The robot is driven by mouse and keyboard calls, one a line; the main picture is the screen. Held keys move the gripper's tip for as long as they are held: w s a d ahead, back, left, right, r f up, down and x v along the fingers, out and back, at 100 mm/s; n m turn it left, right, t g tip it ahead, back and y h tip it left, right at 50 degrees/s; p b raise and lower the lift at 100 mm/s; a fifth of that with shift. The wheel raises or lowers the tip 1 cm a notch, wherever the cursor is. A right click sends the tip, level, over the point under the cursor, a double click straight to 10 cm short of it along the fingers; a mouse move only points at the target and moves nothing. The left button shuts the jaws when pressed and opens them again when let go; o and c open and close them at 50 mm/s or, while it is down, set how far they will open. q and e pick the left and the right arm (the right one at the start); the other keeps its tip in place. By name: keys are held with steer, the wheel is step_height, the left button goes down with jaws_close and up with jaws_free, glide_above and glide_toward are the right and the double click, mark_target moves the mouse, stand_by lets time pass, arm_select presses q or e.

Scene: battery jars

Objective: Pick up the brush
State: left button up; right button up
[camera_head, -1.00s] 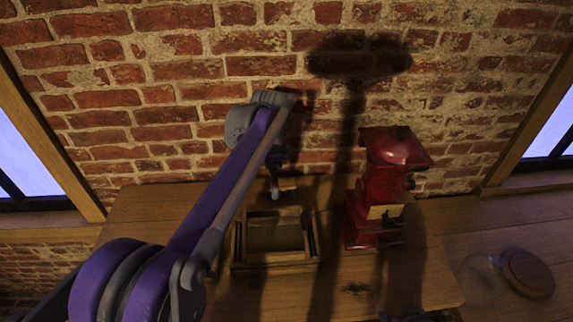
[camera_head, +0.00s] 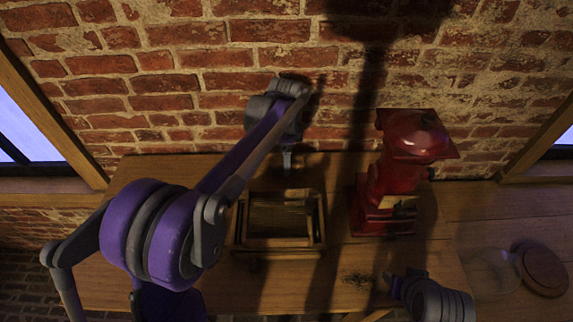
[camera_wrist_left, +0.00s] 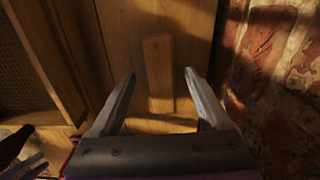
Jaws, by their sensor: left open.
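A flat, narrow wooden piece that looks like the brush (camera_wrist_left: 158,72) lies on the table behind the wooden box; its bristles cannot be made out. My left gripper (camera_head: 287,168) hangs over the back of the table, between the box and the brick wall. In the left wrist view, my left gripper (camera_wrist_left: 160,92) is open, with the wooden piece between and beyond its fingers, not gripped. In the head view the gripper hides most of that spot. Part of my right gripper (camera_head: 393,284) shows at the bottom right; its jaws are unclear.
An open wooden box (camera_head: 238,235) stands just in front of my left gripper. A red grinder (camera_head: 384,200) stands to its right. Dark crumbs (camera_head: 358,280) lie on the table. A glass jar (camera_head: 490,272) and a round wooden lid (camera_head: 541,270) are at the far right. The brick wall (camera_head: 180,85) is close behind.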

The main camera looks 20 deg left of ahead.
arm_select(q)
steer(key=shift+f, duration=1.35)
jaws_close()
